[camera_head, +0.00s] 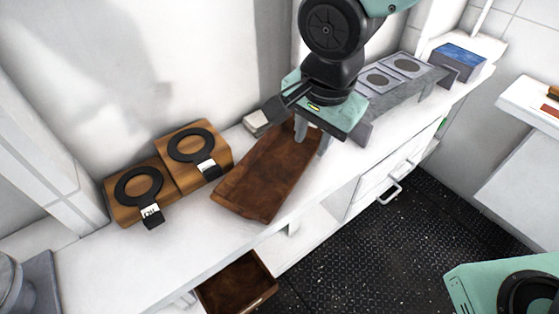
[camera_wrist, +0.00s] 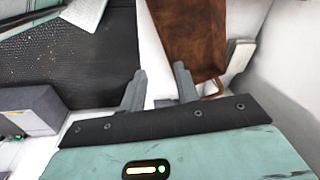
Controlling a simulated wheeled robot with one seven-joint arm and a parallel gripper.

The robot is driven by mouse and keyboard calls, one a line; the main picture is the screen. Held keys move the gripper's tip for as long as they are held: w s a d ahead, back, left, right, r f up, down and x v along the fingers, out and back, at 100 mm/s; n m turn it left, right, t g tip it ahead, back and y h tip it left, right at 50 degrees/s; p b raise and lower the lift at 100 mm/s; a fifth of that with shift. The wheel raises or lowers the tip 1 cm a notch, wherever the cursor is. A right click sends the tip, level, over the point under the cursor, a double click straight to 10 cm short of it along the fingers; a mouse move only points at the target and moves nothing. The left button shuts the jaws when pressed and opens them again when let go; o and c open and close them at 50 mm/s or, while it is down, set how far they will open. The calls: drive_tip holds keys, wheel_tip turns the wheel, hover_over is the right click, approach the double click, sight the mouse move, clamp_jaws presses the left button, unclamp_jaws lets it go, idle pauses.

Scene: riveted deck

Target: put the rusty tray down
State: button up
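The rusty tray (camera_head: 262,178) is a long brown tray on the white counter, its near end close to the counter's front edge. It looks supported by the counter. My gripper (camera_head: 313,137) is at the tray's far right end, with its fingers pointing down. In the wrist view, the fingers of my gripper (camera_wrist: 160,86) stand apart with bare white counter between them. The right finger overlaps the end of the tray (camera_wrist: 190,35); I cannot tell whether it touches. A small brown loop shows at the tray's corner beside that finger.
Two wooden blocks with black rings (camera_head: 198,150) stand left of the tray. A small pale block (camera_head: 256,122) lies behind it. A grey rack (camera_head: 405,80) and a blue-topped box (camera_head: 459,62) are to the right. A drawer with a brown inside (camera_head: 238,285) stands open below.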

drive_tip(key=f, duration=0.2)
drive_tip(key=f+p, duration=0.1)
drive_tip(key=f, duration=0.2)
drive_tip(key=w+f, duration=0.1)
drive_tip(key=f, duration=0.1)
drive_tip(key=shift+w+a+f, duration=0.1)
drive_tip(key=shift+a+f, duration=0.1)
drive_tip(key=shift+f, duration=0.2)
drive_tip(key=shift+w+a+f+p, duration=0.2)
drive_tip(key=shift+f+p, duration=0.2)
drive_tip(key=shift+f, duration=0.45)
drive_tip(key=shift+w+a+f+p, duration=0.1)
drive_tip(key=shift+w+f+p, duration=0.2)
drive_tip(key=shift+f, duration=0.5)
drive_tip(key=shift+w+a+f+p, duration=0.1)
drive_tip(key=shift+f+p, duration=0.35)
drive_tip(key=shift+f, duration=0.4)
drive_tip(key=shift+c, duration=0.3)
clamp_jaws()
